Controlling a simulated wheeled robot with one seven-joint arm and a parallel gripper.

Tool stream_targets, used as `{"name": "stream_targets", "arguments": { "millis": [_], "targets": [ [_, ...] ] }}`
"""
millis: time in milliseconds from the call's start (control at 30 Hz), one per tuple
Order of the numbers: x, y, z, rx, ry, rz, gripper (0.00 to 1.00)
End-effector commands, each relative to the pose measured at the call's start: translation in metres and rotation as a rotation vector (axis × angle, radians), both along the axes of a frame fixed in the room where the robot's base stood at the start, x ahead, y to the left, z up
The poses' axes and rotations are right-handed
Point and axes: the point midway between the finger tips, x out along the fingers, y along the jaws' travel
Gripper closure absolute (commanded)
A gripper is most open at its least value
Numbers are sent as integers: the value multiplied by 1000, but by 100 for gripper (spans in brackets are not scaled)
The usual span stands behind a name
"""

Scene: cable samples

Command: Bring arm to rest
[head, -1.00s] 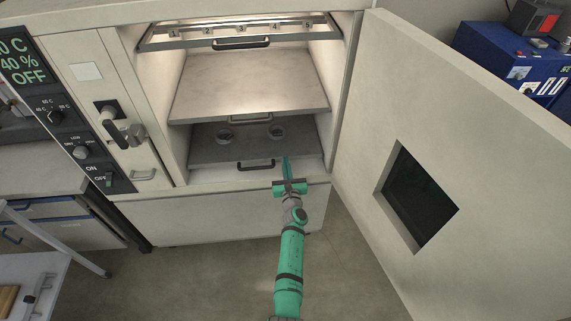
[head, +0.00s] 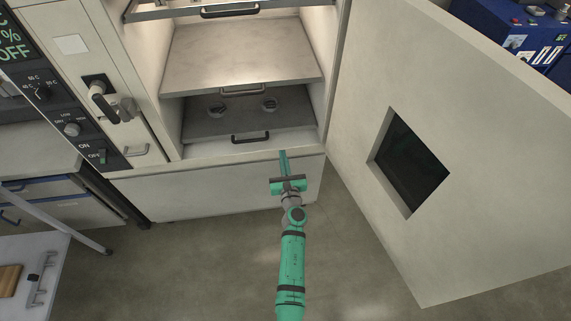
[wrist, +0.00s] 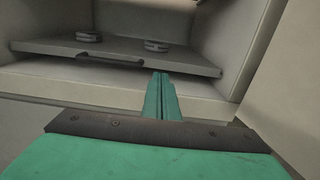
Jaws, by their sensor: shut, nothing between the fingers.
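My green arm reaches up from the bottom of the head view. My gripper (head: 284,160) is shut and empty, its fingers together just in front of the chamber's lower front edge. In the wrist view the shut fingers (wrist: 161,95) point toward the open chamber, below the lowest shelf. That lowest grey shelf (head: 190,130) has a black handle (head: 250,138) and carries two small round items (head: 269,104), which also show in the wrist view (wrist: 157,46). The fingers appear apart from the shelf.
The chamber's door (head: 440,235) stands wide open to the right, with a dark window. A bare middle shelf (head: 240,55) is above. The control panel (head: 60,110) is on the left. A small table (head: 25,265) stands at lower left. Floor around my arm is clear.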

Motion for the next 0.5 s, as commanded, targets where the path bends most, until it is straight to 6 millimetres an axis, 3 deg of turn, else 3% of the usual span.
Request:
{"name": "stream_targets", "arguments": {
  "millis": [200, 500],
  "targets": [
    [-23, -7, 0, 0, -1, -3, 100],
    [-28, -10, 0, 0, 0, -5, 100]
  ]
}}
